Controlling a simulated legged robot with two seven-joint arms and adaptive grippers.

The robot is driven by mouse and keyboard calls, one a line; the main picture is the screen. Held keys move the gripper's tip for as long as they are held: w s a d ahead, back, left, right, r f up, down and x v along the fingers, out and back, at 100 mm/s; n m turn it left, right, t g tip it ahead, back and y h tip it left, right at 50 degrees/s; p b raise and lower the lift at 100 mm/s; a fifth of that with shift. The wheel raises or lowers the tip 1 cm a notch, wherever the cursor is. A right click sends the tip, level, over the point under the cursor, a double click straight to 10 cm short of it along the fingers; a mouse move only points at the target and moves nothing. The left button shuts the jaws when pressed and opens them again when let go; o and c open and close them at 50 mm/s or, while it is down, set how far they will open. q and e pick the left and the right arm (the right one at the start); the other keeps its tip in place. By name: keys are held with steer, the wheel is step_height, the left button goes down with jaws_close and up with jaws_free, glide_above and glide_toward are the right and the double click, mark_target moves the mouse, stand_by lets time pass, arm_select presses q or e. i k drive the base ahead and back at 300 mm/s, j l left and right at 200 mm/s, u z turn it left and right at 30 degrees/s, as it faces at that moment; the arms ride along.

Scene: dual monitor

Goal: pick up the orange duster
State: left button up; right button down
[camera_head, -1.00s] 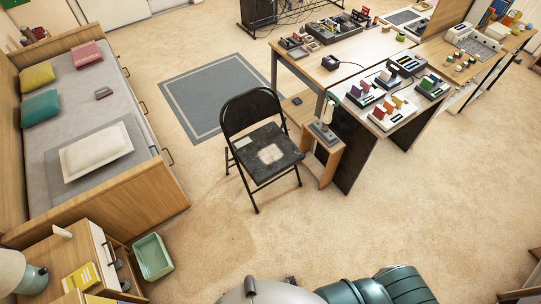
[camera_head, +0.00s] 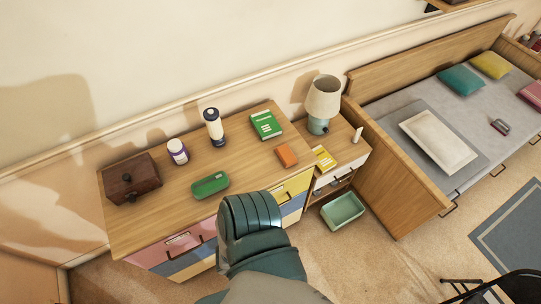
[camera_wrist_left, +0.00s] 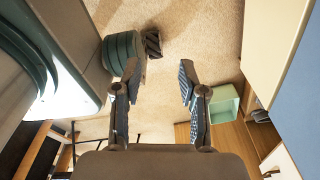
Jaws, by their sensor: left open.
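The orange duster (camera_head: 287,155) appears as a small orange block in the head view. It lies on the wooden top of a dresser (camera_head: 160,222), near its right end, just below a green book. My left gripper (camera_wrist_left: 159,72) shows in the left wrist view with its two fingers apart and nothing between them. The duster is not visible in that wrist view, and the left gripper is not visible in the head view.
A brown box (camera_head: 132,178), a purple-labelled jar (camera_head: 178,151), a dark-and-white cylinder (camera_head: 214,127), a green case (camera_head: 210,184) and the green book (camera_head: 266,125) share the dresser top. A lamp (camera_head: 322,100) stands to the right; a green bin (camera_head: 342,210) sits on the floor.

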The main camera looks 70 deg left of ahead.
mark_target(286, 157)
steer(key=u, duration=2.1)
steer(key=l, duration=0.1)
steer(key=i+z, duration=0.05)
